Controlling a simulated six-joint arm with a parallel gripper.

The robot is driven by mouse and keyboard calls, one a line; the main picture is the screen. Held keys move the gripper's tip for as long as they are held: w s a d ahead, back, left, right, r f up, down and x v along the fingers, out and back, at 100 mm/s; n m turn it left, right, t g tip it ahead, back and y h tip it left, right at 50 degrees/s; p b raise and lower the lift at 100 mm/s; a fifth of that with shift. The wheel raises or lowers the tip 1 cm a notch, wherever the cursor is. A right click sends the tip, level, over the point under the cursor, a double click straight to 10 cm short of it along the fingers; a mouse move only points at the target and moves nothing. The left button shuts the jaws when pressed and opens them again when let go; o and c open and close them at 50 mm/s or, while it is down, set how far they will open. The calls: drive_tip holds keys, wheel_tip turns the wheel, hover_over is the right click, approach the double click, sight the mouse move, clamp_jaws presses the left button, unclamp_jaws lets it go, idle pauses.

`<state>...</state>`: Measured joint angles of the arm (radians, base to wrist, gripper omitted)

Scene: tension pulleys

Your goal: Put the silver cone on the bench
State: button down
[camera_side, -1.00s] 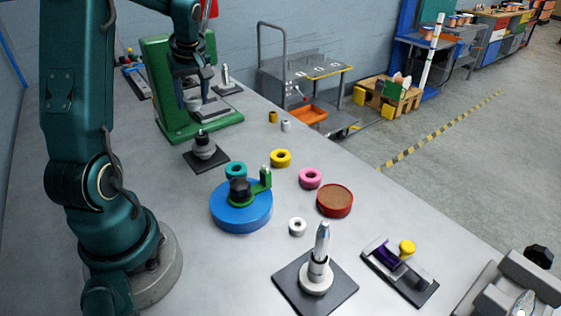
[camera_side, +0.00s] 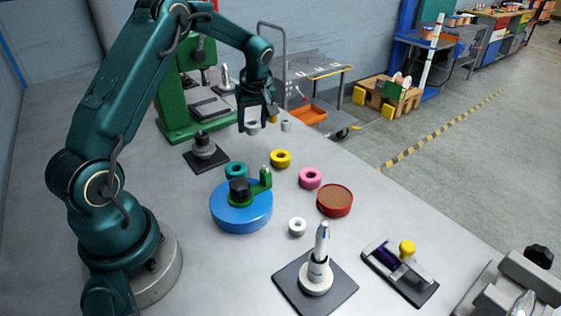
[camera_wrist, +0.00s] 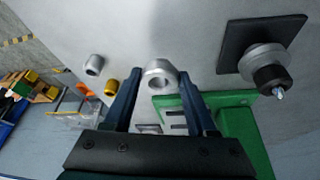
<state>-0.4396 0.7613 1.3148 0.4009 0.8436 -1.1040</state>
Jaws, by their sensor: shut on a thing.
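My gripper (camera_side: 256,127) is shut on the silver cone (camera_side: 252,127), a short grey piece with a hole through it. The cone also shows in the wrist view (camera_wrist: 159,72), between my two fingertips. My gripper holds it on the near side of the green press, over the far part of the grey bench (camera_side: 180,255). Whether the cone's underside touches the bench or hangs just above it, I cannot tell.
A grey bush (camera_side: 286,126) and a brass bush (camera_wrist: 110,88) stand close by. A dark plate with a spindle (camera_side: 205,151) lies to the left, before the green press (camera_side: 180,125). Yellow (camera_side: 280,158) and teal (camera_side: 236,170) rings lie nearer; bare bench lies between.

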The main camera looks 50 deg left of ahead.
sight(254, 144)
drive_tip(key=shift+f, duration=1.5)
drive_tip(key=shift+f, duration=0.1)
drive_tip(key=shift+c, duration=1)
unclamp_jaws()
drive_tip(key=s+d+r+m+t+h, duration=0.1)
drive_tip(key=s+d+r+m, duration=0.1)
drive_tip(key=d+r, duration=0.45)
drive_tip(key=s+d+r+m+t, duration=0.1)
drive_tip(key=s+d+r+m, duration=0.2)
drive_tip(key=r, duration=0.6)
drive_tip(key=s+d+m+t+h, duration=0.2)
drive_tip(key=s+d+m+h, duration=0.1)
drive_tip(key=s+d+m, duration=0.7)
drive_tip(key=s+d, duration=0.4)
drive_tip(key=shift+s+f, duration=0.2)
drive_tip(key=shift+f, duration=0.05)
